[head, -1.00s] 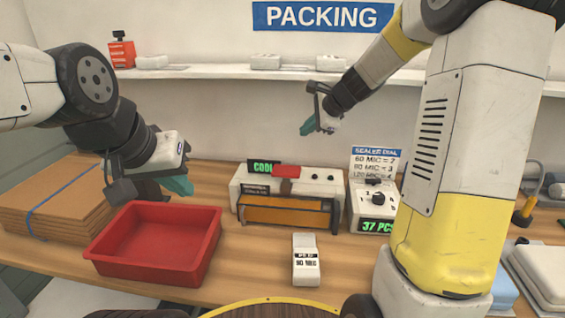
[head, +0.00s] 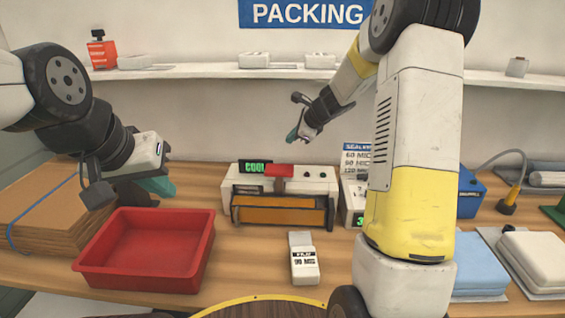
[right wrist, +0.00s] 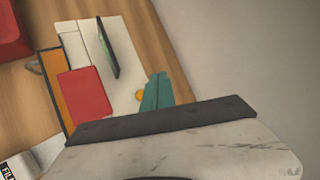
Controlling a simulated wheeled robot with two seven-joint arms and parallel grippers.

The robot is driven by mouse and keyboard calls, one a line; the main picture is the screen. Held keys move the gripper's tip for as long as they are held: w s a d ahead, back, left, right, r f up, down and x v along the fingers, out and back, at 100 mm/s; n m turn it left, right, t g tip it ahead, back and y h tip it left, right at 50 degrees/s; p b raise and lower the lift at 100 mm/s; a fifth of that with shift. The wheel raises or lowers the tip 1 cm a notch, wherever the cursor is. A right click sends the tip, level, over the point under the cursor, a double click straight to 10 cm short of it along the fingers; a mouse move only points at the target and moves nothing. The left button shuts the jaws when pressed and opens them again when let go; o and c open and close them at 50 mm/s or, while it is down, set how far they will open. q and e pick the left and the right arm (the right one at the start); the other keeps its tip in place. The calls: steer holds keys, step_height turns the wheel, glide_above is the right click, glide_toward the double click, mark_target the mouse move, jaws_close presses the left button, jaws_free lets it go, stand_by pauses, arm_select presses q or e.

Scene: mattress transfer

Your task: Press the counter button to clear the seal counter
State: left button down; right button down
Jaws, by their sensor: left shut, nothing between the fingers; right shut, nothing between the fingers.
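The sealer (head: 310,187) stands on the table with a red block on top, an orange front and a green display. To its right is the counter box (head: 349,205) with a green display, mostly hidden behind my right arm. My right gripper (head: 292,136) is shut and empty, with teal fingertips, above and behind the sealer.
An empty red tray (head: 205,250) and stacked cardboard (head: 40,220) are on the left. A white film pack (head: 303,262) lies in front of the sealer. Blue (head: 478,268) and white (head: 535,258) folded pads lie on the right. A shelf (head: 200,73) runs along the wall behind.

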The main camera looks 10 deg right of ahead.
steer(key=shift+f, duration=3.6)
steer(key=shift+f, duration=0.15)
steer(key=shift+f, duration=0.25)
steer(key=shift+f, duration=0.9)
steer(key=shift+r, duration=1.3)
steer(key=shift+r, duration=2.55)
